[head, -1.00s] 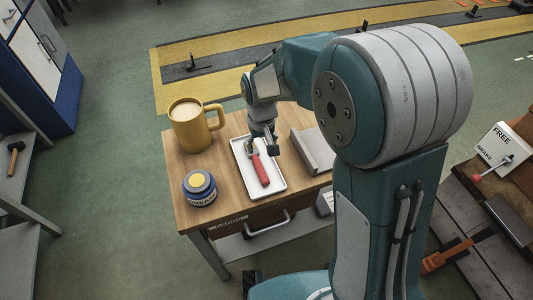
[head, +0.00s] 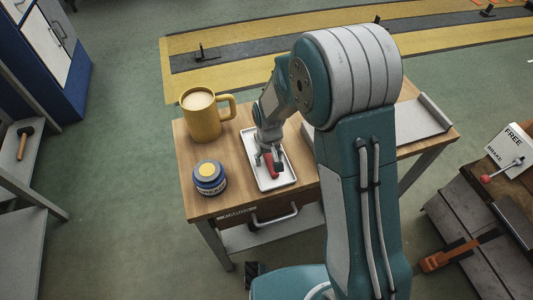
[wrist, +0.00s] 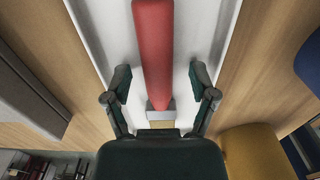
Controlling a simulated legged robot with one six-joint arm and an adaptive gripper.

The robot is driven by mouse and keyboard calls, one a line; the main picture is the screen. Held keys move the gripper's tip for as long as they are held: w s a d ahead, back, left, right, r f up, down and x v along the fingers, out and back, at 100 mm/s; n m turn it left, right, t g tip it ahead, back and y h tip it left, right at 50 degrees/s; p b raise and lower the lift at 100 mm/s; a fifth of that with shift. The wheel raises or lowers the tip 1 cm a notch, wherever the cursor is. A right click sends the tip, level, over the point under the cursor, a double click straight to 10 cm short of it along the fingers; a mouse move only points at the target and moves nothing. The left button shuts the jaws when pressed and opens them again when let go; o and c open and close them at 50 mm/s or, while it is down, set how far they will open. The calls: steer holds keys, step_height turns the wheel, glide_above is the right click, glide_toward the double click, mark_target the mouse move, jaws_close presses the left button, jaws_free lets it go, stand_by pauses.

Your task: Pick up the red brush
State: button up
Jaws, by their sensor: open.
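The red brush (head: 272,166) lies in a white tray (head: 286,181) on the wooden table. In the wrist view its red handle (wrist: 153,50) runs from the top edge down to a grey metal collar, centred between my fingers. My gripper (wrist: 160,84) is open, with one finger on each side of the handle and a gap to both. In the head view my gripper (head: 268,160) is over the tray and covers part of the brush.
A yellow mug (head: 203,122) and a blue grease jar (head: 209,178) stand left of the tray. A grey metal piece (head: 420,125) lies on the table's right side, partly behind my arm. Bare wood (head: 232,150) shows between jar and tray.

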steer(key=shift+a, duration=0.15)
steer(key=c, duration=0.9)
steer(key=shift+d, duration=0.4)
jaws_close()
steer(key=shift+a, duration=0.1)
